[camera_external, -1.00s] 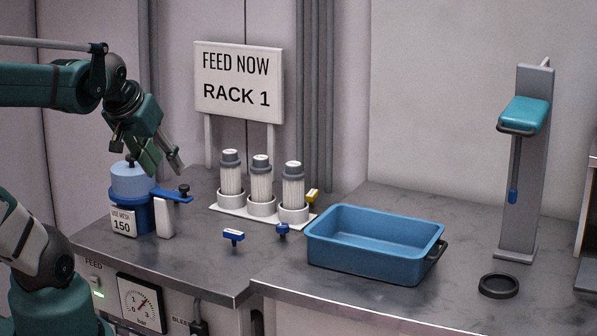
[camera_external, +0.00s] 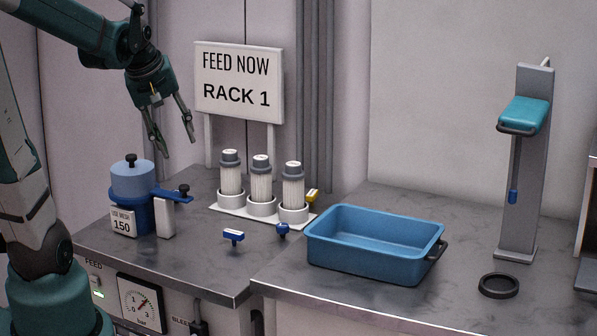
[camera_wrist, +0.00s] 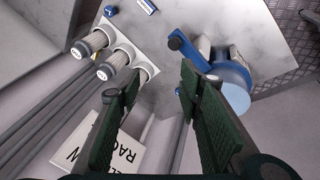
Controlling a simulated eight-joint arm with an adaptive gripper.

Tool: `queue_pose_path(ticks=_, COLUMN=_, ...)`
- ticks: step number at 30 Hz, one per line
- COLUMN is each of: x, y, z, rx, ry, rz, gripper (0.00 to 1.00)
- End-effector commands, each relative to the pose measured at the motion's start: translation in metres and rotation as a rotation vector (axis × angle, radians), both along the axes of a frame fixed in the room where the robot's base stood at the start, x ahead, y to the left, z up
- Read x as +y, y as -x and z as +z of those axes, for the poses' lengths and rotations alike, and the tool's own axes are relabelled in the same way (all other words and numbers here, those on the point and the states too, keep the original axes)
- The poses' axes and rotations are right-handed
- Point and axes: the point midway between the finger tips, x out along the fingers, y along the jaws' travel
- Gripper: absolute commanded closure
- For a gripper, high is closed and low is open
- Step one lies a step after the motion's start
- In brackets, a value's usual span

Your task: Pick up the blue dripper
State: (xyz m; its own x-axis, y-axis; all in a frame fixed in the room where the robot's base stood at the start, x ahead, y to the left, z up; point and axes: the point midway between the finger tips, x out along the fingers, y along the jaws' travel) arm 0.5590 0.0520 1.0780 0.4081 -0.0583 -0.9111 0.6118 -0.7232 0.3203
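Two small blue pieces lie on the grey bench: a blue piece with a white face (camera_external: 233,236) and a darker blue knob-like piece (camera_external: 282,229) in front of the filters. I cannot tell for certain which is the dripper. In the wrist view they show at the top edge, the white-faced one (camera_wrist: 146,6) and the knob-like one (camera_wrist: 110,11). A small yellow piece (camera_external: 312,195) is beside the right filter. My gripper (camera_external: 178,147) is open and empty, high above the bench's back left, behind and left of both blue pieces.
A blue pot with a clamp (camera_external: 138,215) stands at left. Several white filters with grey caps (camera_external: 261,178) stand in a white rack. Behind is a sign (camera_external: 238,83). At right are a blue tray (camera_external: 375,268), a black ring (camera_external: 498,286) and a stand (camera_external: 520,200).

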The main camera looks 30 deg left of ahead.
Motion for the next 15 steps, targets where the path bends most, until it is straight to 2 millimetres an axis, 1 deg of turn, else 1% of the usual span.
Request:
queue_pose_path(ticks=3, x=0.009, y=-0.016, z=-0.001, rx=0.024, ry=0.043, rz=0.071, gripper=0.64)
queue_pose_path(ticks=15, x=0.042, y=-0.063, z=-0.017, rx=0.112, ry=0.188, rz=0.317, gripper=0.64)
